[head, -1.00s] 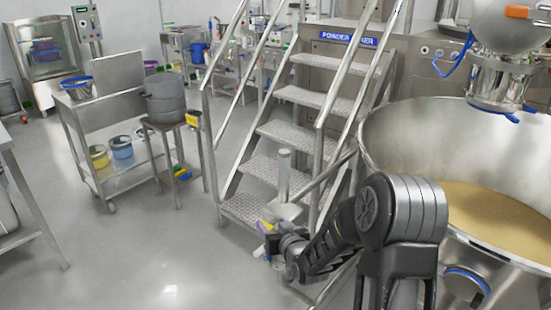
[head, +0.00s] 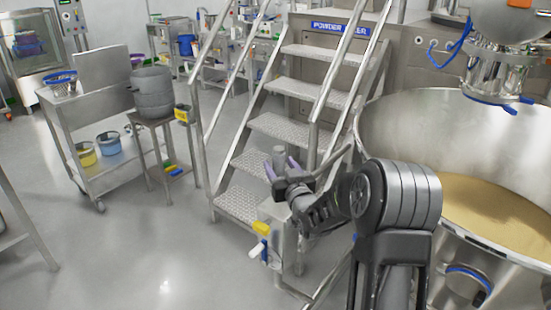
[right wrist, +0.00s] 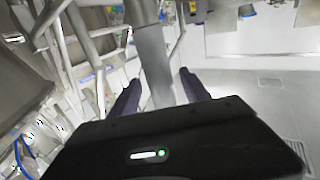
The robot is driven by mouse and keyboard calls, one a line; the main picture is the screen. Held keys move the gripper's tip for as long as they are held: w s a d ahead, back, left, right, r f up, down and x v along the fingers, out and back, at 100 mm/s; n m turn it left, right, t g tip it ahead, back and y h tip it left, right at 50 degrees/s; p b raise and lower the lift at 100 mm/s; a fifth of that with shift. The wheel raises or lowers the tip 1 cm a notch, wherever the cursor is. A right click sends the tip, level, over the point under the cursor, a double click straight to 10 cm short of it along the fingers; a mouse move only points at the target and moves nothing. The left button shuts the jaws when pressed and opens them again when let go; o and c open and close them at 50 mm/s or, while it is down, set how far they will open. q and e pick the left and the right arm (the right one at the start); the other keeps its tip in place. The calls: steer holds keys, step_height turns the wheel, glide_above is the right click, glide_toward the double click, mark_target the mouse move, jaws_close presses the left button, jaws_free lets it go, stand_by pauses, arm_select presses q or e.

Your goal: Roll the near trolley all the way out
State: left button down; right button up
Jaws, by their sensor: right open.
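The large steel bowl of tan powder (head: 362,122) stands at the right in the head view. A metal bar (head: 330,167) runs from beside it toward a short grey upright post (head: 280,158). I cannot tell for certain which parts make up the near trolley, as my right arm hides much of its lower frame. My right gripper (head: 279,169) is open at the post, with fingers either side of it. In the right wrist view a grey upright (right wrist: 153,62) stands between the fingers; contact is not clear. My left gripper is out of view.
Steel steps with railings (head: 277,125) rise just behind the gripper. A steel box (head: 276,225) with a yellow and a white-blue valve handle is below it. A two-shelf cart (head: 108,125) and a small stand with a grey pot (head: 152,92) stand left. Floor (head: 150,255) is clear at front left.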

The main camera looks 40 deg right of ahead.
steer(key=x, duration=0.4)
steer(key=shift+w, duration=0.15)
steer(key=shift+c, duration=0.5)
jaws_close()
stand_by(0.8)
